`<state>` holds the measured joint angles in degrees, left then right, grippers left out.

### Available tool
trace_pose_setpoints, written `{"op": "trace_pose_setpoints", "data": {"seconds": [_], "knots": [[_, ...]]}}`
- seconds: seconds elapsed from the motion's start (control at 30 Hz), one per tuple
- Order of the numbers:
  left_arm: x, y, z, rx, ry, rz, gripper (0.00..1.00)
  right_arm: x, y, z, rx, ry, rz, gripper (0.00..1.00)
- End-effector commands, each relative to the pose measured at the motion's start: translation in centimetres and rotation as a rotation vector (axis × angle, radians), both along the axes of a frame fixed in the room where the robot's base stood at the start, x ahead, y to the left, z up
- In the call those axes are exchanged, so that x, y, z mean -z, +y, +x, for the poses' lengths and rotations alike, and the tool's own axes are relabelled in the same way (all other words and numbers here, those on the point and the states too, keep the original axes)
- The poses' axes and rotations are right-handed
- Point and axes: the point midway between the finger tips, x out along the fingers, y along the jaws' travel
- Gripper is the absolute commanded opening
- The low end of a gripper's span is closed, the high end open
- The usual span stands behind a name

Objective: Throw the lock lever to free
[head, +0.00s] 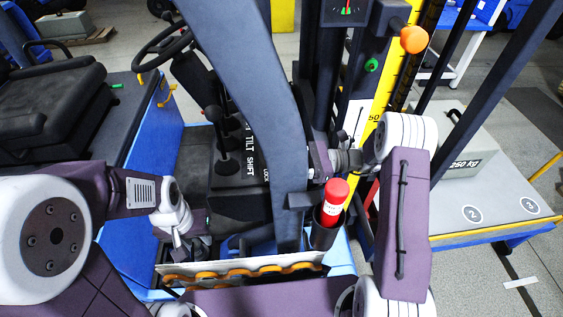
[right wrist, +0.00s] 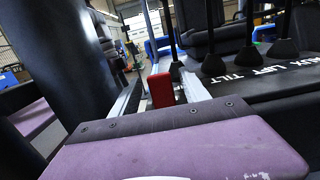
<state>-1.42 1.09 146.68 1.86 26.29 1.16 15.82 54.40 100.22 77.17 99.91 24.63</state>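The lever panel (head: 240,165) carries black levers with TILT and SHIFT labels, and a partly covered label beginning LOC beside the dark post. In the right wrist view a red grip (right wrist: 161,90), apparently the lock lever's, stands between the fingers of my right gripper (right wrist: 162,92). The fingers are apart, with a gap on each side of the grip. In the head view the post hides that grip and most of the right gripper. My left gripper (head: 183,238) hangs low, left of the panel; its finger gap is not clear.
The dark slanted post (head: 275,110) crosses in front of the panel. A red-capped cylinder (head: 335,190) sits in a dark holder beside it. Black levers with AUX, LIFT and TILT labels (right wrist: 240,75) stand right of the right gripper. A grey 250 kg weight (head: 460,145) is at the right.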

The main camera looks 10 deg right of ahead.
Motion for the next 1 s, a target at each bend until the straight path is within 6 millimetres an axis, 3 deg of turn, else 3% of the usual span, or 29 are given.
{"op": "trace_pose_setpoints", "data": {"seconds": [0.17,0.4,0.53,1.0], "knots": [[0.5,0.0,0.0,0.0,0.0,0.0,0.36,0.4,-1.0,0.1,0.004,-0.001,-0.001,0.54],[2.2,0.0,0.0,0.0,0.0,0.0,0.36,0.8,-6.2,0.1,0.005,-0.002,-0.001,0.54],[2.6,0.0,0.0,0.0,0.0,0.0,0.36,0.7,-8.2,0.1,0.002,-0.002,-0.001,0.54],[2.6,0.0,0.0,0.0,0.0,0.0,0.36,0.6,-9.0,0.0,-0.001,0.0,-0.001,0.54]]}}
